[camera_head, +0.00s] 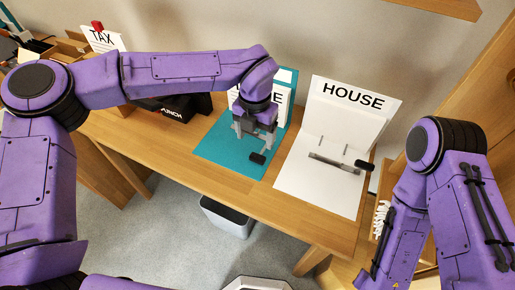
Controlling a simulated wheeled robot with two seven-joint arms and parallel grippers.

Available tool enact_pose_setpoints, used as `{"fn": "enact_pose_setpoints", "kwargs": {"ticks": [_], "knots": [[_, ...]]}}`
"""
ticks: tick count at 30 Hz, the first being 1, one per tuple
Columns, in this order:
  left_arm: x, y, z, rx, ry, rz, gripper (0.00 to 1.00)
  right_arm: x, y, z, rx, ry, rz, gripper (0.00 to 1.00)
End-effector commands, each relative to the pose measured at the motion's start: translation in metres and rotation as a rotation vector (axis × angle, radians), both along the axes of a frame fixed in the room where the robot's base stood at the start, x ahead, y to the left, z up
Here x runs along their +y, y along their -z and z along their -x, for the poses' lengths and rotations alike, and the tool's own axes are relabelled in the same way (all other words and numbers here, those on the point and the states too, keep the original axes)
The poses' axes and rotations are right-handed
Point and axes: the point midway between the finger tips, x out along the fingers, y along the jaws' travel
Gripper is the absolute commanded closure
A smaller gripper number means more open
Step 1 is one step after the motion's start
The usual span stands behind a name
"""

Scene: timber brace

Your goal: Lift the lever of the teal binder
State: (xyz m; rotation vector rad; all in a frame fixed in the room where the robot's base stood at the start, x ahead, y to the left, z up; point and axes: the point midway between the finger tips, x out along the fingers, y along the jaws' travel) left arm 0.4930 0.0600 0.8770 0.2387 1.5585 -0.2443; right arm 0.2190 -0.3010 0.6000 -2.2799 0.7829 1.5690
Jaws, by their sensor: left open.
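The teal binder (217,149) lies open on the wooden desk, with its back cover standing up behind and its label partly hidden by my left arm. Its lever (257,158) has a black tip and shows just below my left gripper. My left gripper (255,140) is open, pointing down over the binder's metal mechanism, with its fingers close to the lever; I cannot tell whether they touch it. The mechanism itself is mostly hidden behind the gripper. My right arm comes in at the lower right, and its gripper is not in view.
A white open binder marked HOUSE (300,180) lies right of the teal one, its lever (363,165) sticking out. A black hole punch (175,108) and a TAX binder (103,40) stand to the left. A bin (228,216) is below the desk (200,180).

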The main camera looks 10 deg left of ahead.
Motion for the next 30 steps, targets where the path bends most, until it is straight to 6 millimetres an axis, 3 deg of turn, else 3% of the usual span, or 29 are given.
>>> {"fn": "enact_pose_setpoints", "kwargs": {"ticks": [6, 10, 21, 28, 30], "knots": [[-0.004, 0.050, 0.001, 0.003, 0.011, -0.003, 0.23, 0.000, -0.005, 0.000, 0.000, 0.000, 0.000, 0.57], [-0.003, 0.071, 0.000, 0.001, 0.010, -0.002, 0.23, 0.000, -0.007, 0.000, 0.000, 0.000, 0.000, 0.57], [-0.002, 0.081, 0.000, -0.001, 0.007, -0.003, 0.23, 0.000, -0.007, 0.000, 0.000, 0.000, 0.000, 0.57], [-0.001, 0.081, 0.000, -0.002, 0.007, -0.003, 0.98, 0.000, -0.007, 0.000, 0.000, 0.000, 0.000, 0.57], [-0.001, 0.081, 0.000, -0.001, 0.007, -0.003, 1.00, 0.000, -0.007, 0.000, 0.000, 0.000, 0.000, 0.57]]}}
